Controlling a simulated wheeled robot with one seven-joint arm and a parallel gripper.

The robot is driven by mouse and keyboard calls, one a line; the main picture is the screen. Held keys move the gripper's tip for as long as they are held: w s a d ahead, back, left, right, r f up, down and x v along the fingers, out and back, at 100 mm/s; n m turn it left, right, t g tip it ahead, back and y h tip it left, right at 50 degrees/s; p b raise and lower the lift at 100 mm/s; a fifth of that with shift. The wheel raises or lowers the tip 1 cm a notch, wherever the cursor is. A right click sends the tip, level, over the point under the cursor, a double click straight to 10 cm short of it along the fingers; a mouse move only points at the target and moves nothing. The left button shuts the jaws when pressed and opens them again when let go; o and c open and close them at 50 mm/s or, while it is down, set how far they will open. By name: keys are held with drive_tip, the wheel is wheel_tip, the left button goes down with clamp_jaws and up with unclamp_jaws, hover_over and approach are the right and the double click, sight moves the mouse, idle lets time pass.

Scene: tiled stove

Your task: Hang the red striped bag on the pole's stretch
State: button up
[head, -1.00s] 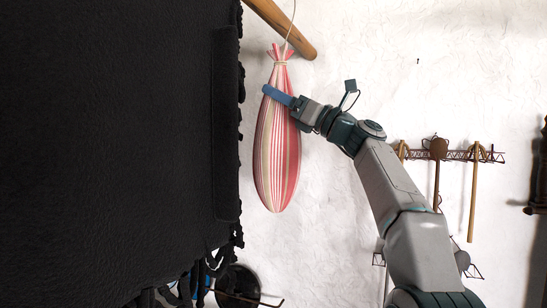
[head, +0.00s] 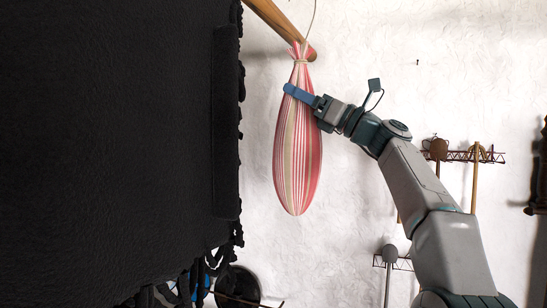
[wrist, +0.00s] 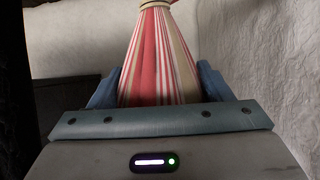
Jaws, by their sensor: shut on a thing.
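The red striped bag (head: 298,150) hangs upright in the head view, tied at its neck, with a thin cord loop rising above it. My gripper (head: 300,95) is shut on the upper part of the bag, below the neck. In the wrist view the bag (wrist: 155,60) fills the space between the two blue fingers. The wooden pole (head: 285,25) slants down from the top, and its end lies just behind the bag's top. The cord runs up past the pole's end and out of the picture; I cannot tell whether it touches the pole.
A large black cloth-like mass (head: 110,150) with a fringed edge fills the left side. A wall rack (head: 470,156) with hanging tools is at the right. A dark round pan (head: 238,287) is low at the centre.

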drive_tip(key=shift+s+d+r, duration=0.15)
drive_tip(key=shift+s+d, duration=0.05)
drive_tip(key=shift+s, duration=0.05)
drive_tip(key=shift+d+r+b+v, duration=0.15)
drive_tip(key=shift+b+v, duration=0.25)
drive_tip(key=shift+v, duration=0.6)
drive_tip(key=shift+d+r+b+v, duration=0.1)
drive_tip(key=shift+r+b+v, duration=0.2)
drive_tip(key=shift+v, duration=0.75)
drive_tip(key=shift+d+r+b+v, duration=0.1)
drive_tip(key=shift+b+v, duration=0.35)
drive_tip(key=shift+v, duration=0.55)
drive_tip(key=shift+s+a, duration=0.1)
drive_tip(key=shift+a, duration=0.1)
